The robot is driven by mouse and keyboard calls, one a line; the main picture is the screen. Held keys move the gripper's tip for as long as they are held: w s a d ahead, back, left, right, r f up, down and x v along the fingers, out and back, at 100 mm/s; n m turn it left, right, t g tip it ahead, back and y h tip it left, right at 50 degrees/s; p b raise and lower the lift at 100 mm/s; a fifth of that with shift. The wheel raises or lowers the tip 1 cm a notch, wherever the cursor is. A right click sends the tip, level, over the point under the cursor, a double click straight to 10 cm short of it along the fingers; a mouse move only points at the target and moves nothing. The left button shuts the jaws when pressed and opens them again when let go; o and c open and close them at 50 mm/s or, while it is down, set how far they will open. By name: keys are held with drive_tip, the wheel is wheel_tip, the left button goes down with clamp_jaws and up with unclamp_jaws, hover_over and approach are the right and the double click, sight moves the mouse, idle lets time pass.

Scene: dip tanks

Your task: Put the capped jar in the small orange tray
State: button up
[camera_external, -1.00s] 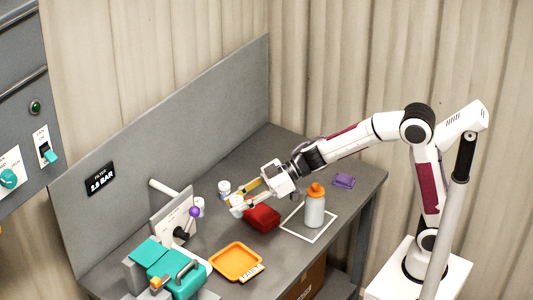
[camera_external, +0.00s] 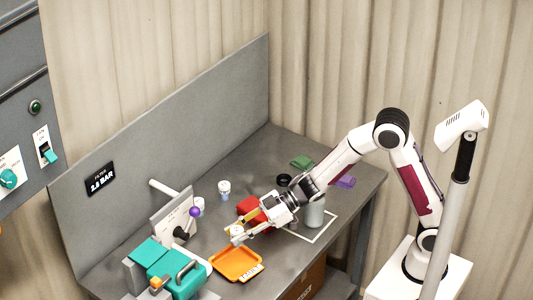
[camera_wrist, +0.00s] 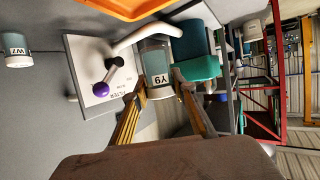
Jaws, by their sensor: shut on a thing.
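My gripper (camera_external: 244,228) is shut on a small jar (camera_external: 236,233) and holds it above the table, just behind the orange tray (camera_external: 216,266). In the wrist view the jar (camera_wrist: 157,62), labelled Y9, sits between the two yellow-brown fingers of my gripper (camera_wrist: 158,85). I cannot tell clearly whether a cap is on it. The tray's edge (camera_wrist: 125,8) shows at the top of the wrist view. The tray looks empty, with a label at its front right edge.
Another small jar (camera_external: 224,189), labelled W7 in the wrist view (camera_wrist: 18,50), stands behind. A white panel (camera_external: 170,217) with a purple knob and a teal device (camera_external: 185,280) stand left. A red block (camera_external: 248,207) and a bottle (camera_external: 315,215) are near my arm.

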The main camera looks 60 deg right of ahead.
sight(238, 246)
idle(0.3)
drive_tip(key=shift+f, duration=3.1)
drive_tip(key=shift+f, duration=0.15)
drive_tip(key=shift+f, duration=1.75)
drive_tip(key=shift+f, duration=0.15)
drive_tip(key=o, duration=1.1)
